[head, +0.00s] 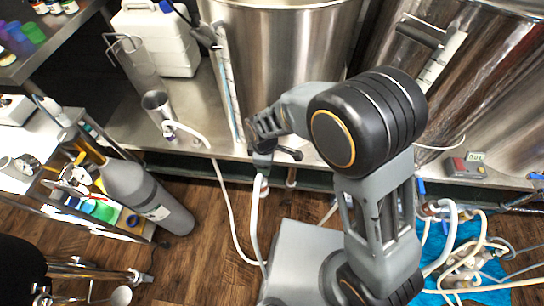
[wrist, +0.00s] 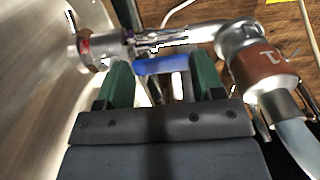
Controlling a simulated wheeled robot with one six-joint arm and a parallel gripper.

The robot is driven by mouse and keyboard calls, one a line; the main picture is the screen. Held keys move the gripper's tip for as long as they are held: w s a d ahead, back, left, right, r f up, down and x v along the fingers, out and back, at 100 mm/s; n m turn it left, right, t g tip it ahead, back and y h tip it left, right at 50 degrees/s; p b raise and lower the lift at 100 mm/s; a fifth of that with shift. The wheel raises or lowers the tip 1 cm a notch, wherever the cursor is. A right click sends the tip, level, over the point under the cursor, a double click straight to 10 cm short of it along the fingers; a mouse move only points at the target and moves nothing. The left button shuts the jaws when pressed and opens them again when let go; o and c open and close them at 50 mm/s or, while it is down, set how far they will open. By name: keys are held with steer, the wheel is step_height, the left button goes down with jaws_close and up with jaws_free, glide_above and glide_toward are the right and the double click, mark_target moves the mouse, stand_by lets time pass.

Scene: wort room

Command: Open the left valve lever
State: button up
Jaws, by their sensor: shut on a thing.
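The valve lever, a blue handle (wrist: 160,65), shows in the wrist view, just under a shiny metal valve body (wrist: 175,37). My gripper (wrist: 160,82), with two green fingers, is shut on the blue lever, which spans the space between the fingers. In the head view my gripper (head: 264,150) is low against the front of the middle steel kettle (head: 285,60); my arm and wrist hide the lever there. The valve joins the kettle wall at the left of the wrist view. A brown-banded fitting (wrist: 258,62) with a pale hose is at its right end.
A grey gas cylinder (head: 145,195) leans beside a small shelf on the left. A second kettle (head: 470,70) stands at the right. Hoses and a pump lie on a blue mat (head: 465,240) at lower right. White hose (head: 228,205) hangs near my gripper. Some wooden floor is clear.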

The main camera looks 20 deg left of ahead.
steer(key=shift+s, duration=0.15)
steer(key=o, duration=1.1)
steer(key=shift+o, duration=0.9)
step_height(320, 180, up, 14)
steer(key=p, duration=0.2)
steer(key=shift+f, duration=0.1)
